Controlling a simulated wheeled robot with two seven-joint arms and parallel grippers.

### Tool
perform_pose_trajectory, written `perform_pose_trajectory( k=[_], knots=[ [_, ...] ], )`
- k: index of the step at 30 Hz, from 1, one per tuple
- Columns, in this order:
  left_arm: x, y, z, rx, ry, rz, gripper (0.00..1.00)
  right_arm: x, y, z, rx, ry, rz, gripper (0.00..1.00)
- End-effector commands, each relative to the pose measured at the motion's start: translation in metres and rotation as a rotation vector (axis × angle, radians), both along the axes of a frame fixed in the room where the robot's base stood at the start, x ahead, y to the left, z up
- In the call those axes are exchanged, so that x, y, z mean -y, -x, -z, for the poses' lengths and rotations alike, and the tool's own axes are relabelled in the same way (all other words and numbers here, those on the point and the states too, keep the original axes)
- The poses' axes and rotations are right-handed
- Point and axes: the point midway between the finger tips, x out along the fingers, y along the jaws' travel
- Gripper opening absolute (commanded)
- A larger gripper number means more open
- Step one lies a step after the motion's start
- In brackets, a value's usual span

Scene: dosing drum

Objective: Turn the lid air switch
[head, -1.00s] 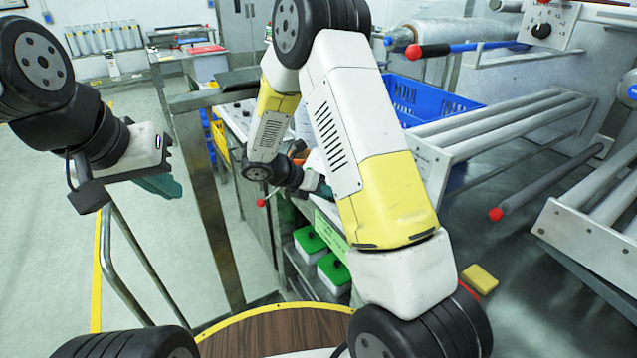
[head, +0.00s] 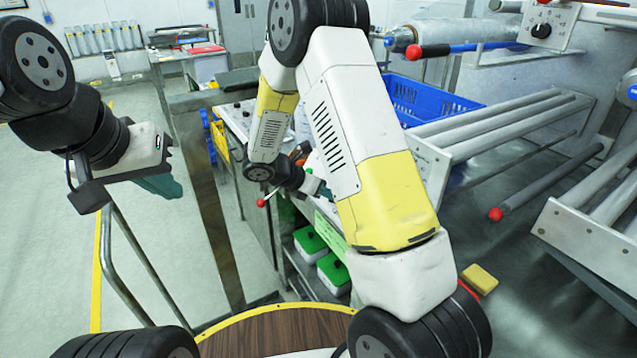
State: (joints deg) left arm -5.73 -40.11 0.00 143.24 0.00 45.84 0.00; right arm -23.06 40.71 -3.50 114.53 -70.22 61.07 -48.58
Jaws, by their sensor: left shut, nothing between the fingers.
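My left gripper (head: 160,186) hangs at the left over open floor, shut and empty, with teal fingers pointing down and right. It is well away from any control. My right arm bends down over the bench in the middle, and its gripper (head: 324,191) is mostly hidden behind my own arm link, so its jaws cannot be judged. A black rotary knob (head: 541,30) sits on a grey plate at the upper right. Small black controls (head: 236,110) show on a panel left of my right forearm. I cannot tell which of these is the lid air switch.
A red-balled lever (head: 261,203) stands close to my right wrist. A blue crate (head: 430,100) and metal rollers (head: 500,125) lie to the right, with a yellow sponge (head: 479,279) lower down. Green-lidded containers (head: 333,270) stand on a low shelf. The left floor is clear beyond a handrail.

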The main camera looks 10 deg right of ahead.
Motion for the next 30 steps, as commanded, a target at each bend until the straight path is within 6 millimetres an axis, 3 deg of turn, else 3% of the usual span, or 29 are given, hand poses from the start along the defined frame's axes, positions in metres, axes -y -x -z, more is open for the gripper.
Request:
perform_pose_trajectory(
  k=[18, 30],
  knots=[
    [0.0, 0.0, 0.0, 0.0, 0.0, 0.0, 0.0, 0.0014, 0.0034, 0.0023, 0.425, -0.157, 0.319, 0.0],
    [0.0, 0.0, 0.0, 0.0, 0.0, 0.0, 0.0, 0.0017, 0.0043, 0.0029, 0.584, -0.215, 0.439, 0.0]
  ],
)
